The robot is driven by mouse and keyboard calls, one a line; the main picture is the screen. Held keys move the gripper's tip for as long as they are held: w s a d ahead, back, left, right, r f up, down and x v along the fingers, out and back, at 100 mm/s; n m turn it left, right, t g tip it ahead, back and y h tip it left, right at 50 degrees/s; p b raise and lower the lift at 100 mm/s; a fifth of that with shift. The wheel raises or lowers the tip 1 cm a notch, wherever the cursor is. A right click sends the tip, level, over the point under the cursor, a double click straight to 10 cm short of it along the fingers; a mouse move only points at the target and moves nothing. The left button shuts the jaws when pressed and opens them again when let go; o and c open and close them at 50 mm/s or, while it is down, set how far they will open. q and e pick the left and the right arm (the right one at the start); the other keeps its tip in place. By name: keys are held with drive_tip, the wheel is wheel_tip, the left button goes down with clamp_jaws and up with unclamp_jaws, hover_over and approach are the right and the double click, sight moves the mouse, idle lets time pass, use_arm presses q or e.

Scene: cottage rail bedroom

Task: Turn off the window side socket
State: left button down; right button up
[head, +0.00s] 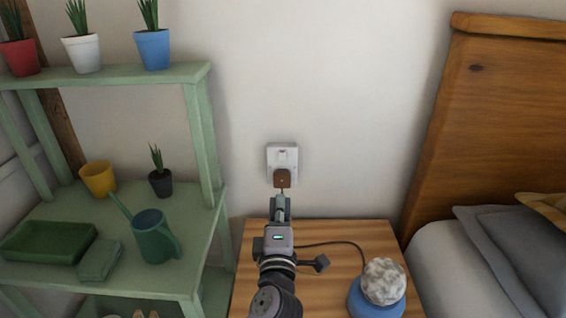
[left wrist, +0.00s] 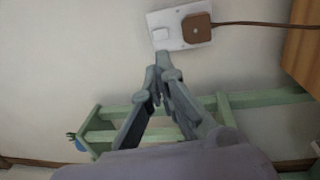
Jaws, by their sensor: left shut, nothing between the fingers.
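A white wall socket (head: 283,155) is on the wall above the bedside table, with a rocker switch (head: 283,153) showing a small red mark. A square brown plug (head: 282,179) sits in the lower part of the socket, below the switch. In the left wrist view the plate (left wrist: 180,42), the switch (left wrist: 160,34) and the plug (left wrist: 197,29) also show. My left gripper (head: 281,198) is shut and empty, in front of the wall near the plug. In the left wrist view its fingertips (left wrist: 163,62) lie close to the plate's edge near the switch; I cannot tell whether they touch.
The wooden bedside table (head: 258,240) bears a blue-based lamp (head: 377,298) with a dark cable. A green shelf (head: 200,150) with several pots and a watering can (head: 153,236) stands at left. The wooden headboard (head: 500,120) is at right.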

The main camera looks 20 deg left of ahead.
use_arm(q)
drive_tip(key=shift+w, duration=0.1)
drive_tip(key=b, duration=0.3)
approach(282, 156)
drive_tip(key=x, duration=0.7)
drive_tip(key=shift+w, duration=0.1)
use_arm(e)
drive_tip(key=v, duration=0.8)
drive_tip(key=shift+w+r+t, duration=0.25)
drive_tip(key=shift+r+t, duration=0.05)
drive_tip(key=shift+r, duration=0.15)
drive_tip(key=shift+d, duration=0.15)
